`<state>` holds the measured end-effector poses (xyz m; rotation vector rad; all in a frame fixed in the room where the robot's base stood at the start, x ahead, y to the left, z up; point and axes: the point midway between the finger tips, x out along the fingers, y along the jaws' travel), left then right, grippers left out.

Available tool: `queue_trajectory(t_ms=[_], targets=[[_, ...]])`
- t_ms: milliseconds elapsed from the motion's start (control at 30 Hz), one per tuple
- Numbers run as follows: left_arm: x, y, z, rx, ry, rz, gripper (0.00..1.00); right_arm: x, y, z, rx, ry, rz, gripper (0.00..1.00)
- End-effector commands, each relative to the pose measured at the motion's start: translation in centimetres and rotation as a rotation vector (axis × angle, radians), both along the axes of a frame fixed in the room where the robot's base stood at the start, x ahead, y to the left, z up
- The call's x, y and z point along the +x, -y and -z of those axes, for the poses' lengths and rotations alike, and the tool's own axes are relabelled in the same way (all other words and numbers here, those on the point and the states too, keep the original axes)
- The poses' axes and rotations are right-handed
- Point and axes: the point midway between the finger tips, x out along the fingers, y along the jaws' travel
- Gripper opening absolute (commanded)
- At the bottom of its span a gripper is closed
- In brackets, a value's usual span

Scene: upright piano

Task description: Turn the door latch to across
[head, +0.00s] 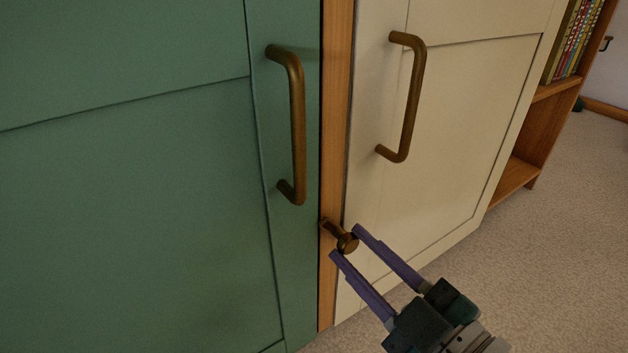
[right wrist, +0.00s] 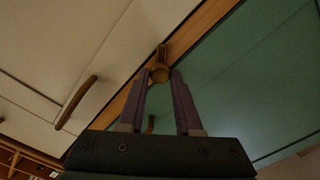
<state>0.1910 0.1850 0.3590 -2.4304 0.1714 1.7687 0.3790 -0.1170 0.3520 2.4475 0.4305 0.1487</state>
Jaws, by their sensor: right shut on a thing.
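The door latch (head: 347,242) is a small dark bronze piece with a round knob, set on the wooden strip between the green door and the cream door, low down. In the right wrist view the latch (right wrist: 160,74) shows between my fingertips. My right gripper (head: 345,243) reaches in from the lower right, its two purple fingers on either side of the knob, shut on it. The right gripper (right wrist: 160,77) also shows in the right wrist view. The fingers partly hide the latch, and I cannot tell its exact turn. My left gripper is not in view.
The green door (head: 150,180) has a bronze bar handle (head: 296,125) above left of the latch. The cream door (head: 465,120) has another bronze handle (head: 411,98) above right. A wooden bookshelf (head: 545,130) stands at the right. The carpet (head: 540,270) is clear at lower right.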

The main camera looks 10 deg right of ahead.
Motion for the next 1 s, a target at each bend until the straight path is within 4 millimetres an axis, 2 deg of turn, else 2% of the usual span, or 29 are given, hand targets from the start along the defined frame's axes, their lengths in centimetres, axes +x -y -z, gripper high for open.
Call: queue_trajectory(t_ms=[600,1000], targets=[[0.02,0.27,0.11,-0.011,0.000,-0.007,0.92,-0.07,-0.06,0.29,-0.544,0.194,0.001,0.00],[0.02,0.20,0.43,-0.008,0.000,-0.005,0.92,-0.06,-0.05,0.32,-0.791,0.283,0.001,0.00]])
